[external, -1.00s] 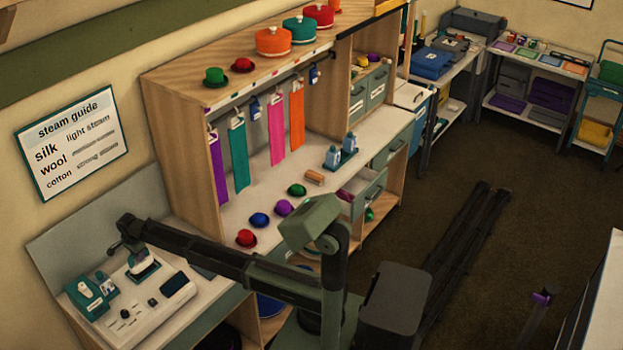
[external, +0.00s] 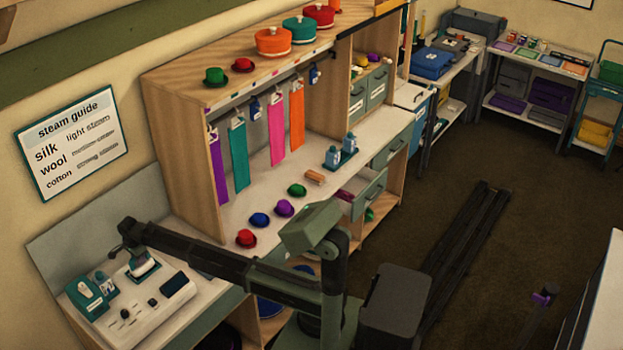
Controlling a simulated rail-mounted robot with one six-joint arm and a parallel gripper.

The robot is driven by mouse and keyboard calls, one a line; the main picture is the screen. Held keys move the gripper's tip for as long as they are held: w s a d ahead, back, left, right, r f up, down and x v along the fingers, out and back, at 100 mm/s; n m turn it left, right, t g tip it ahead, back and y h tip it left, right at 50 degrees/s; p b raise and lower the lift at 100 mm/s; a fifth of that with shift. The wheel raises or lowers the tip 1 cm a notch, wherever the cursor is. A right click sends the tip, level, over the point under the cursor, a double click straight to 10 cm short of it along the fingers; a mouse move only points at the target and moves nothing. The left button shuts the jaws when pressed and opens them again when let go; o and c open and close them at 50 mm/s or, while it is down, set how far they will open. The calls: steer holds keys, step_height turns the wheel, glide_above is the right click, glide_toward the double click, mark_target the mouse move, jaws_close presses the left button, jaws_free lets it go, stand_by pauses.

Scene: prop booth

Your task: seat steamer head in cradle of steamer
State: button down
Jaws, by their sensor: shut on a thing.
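The steamer (external: 150,312) is a white console with dark knobs and a dark panel, on the counter at the lower left. My gripper (external: 137,251) points down over its back part. It is shut on the steamer head (external: 141,262), a small pale piece largely hidden by the fingers. A teal piece (external: 148,272), seemingly the cradle, shows right under and around the head. The two look very close; I cannot tell whether the head touches it or sits fully in it.
A teal holder with pale pieces (external: 88,294) stands left of the steamer. A steam guide sign (external: 72,153) hangs on the wall. To the right, a shelf unit (external: 185,140) holds hats and hanging coloured strips. Small hats, including a red one (external: 246,238), lie on its worktop.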

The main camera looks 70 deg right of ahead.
steer(key=shift+f, duration=0.15)
steer(key=shift+f+b, duration=0.5)
steer(key=shift+b, duration=0.15)
steer(key=c, duration=0.9)
jaws_free()
steer(key=shift+c, duration=0.2)
steer(key=shift+r, duration=0.1)
step_height(320, 180, up, 11)
steer(key=p, duration=1.1)
